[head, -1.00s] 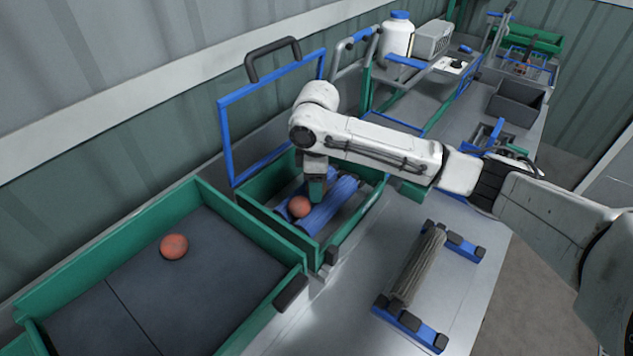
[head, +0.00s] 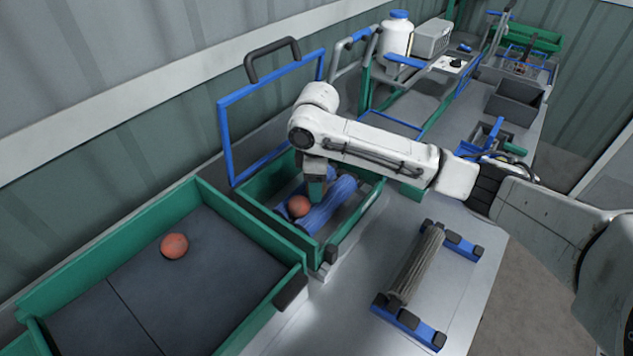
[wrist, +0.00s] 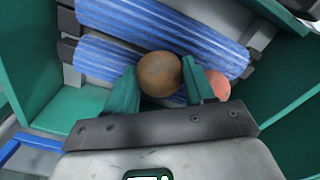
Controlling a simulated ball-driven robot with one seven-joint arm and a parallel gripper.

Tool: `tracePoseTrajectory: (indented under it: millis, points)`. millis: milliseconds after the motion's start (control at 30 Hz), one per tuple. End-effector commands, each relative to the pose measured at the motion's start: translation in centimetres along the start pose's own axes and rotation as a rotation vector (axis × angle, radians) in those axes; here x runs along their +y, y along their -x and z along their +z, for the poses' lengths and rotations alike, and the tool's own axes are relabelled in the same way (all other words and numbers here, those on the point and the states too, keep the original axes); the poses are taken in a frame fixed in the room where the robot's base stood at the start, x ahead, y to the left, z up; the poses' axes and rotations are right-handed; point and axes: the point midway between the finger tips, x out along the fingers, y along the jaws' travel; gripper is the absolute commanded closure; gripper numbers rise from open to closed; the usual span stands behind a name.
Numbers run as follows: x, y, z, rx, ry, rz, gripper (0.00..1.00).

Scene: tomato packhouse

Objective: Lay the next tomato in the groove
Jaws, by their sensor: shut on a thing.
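My gripper (wrist: 160,92) has two green fingers shut on a brownish tomato (wrist: 160,73). In the wrist view this tomato is over the gap between two blue striped rollers (wrist: 165,22); I cannot tell whether it touches them. The head view shows my gripper (head: 315,188) pointing down inside the green-walled roller box, its held tomato hidden. A redder tomato (head: 298,206) lies on the rollers; it also shows in the wrist view (wrist: 217,86), just right of the right finger. Another red tomato (head: 174,246) lies in the green-walled tray (head: 250,232) at left.
A blue-framed lid (head: 222,140) with a dark handle stands raised behind the roller box. A grey ribbed roller (head: 416,264) on blue stands lies on the bench at right. A white bottle (head: 396,38) and grey bins (head: 515,102) stand farther back.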

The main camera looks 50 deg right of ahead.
Motion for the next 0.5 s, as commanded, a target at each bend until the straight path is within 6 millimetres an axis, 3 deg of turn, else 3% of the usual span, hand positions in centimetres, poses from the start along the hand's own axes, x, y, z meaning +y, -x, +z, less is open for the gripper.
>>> tracePoseTrajectory:
  millis: [133, 167, 500]
  points:
    - [0.0, -0.23, -0.01, 0.0, 0.0, 0.0, 0.61]
    - [0.01, -0.22, -0.01, 0.0, 0.0, 0.0, 0.46]
    - [0.01, -0.2, 0.0, 0.0, 0.0, 0.0, 0.17]
